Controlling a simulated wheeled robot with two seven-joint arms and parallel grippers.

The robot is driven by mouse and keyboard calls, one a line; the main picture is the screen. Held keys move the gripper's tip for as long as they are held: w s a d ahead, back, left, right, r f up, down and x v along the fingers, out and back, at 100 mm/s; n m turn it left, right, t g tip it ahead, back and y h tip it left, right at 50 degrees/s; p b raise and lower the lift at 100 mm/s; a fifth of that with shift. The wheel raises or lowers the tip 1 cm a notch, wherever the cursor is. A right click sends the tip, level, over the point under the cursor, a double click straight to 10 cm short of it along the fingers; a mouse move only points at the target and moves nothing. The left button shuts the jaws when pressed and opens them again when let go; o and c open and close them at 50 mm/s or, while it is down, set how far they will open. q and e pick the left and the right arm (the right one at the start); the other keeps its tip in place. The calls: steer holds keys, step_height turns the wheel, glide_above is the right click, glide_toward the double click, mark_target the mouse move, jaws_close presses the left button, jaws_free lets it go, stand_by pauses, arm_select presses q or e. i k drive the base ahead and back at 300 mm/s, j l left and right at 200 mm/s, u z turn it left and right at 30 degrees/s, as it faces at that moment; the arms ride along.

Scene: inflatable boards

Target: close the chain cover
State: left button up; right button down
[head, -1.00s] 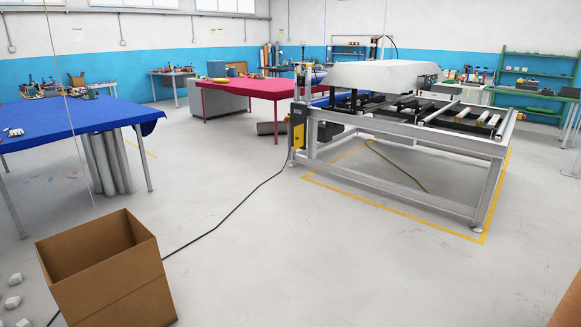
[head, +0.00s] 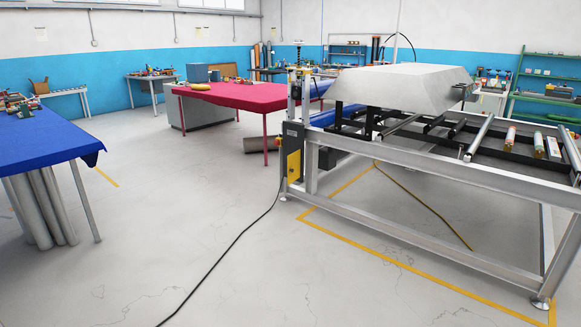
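A metal frame machine (head: 420,241) stands at the right in the head view, with rollers and dark bars on its bed. A pale grey box-like cover (head: 393,86) with sloped sides sits over the far left part of the machine. I cannot tell whether this is the chain cover, and no chain is visible. A yellow panel (head: 293,166) is on the machine's near left corner post. Neither of my grippers is in view.
A blue-covered table (head: 48,141) with rolls under it is at the left. A red-covered table (head: 228,96) stands behind. A black cable (head: 226,253) crosses the floor to the machine. Yellow tape (head: 415,270) marks the floor around it. The central floor is otherwise clear.

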mark_target(293, 160)
steer(key=i, duration=2.95)
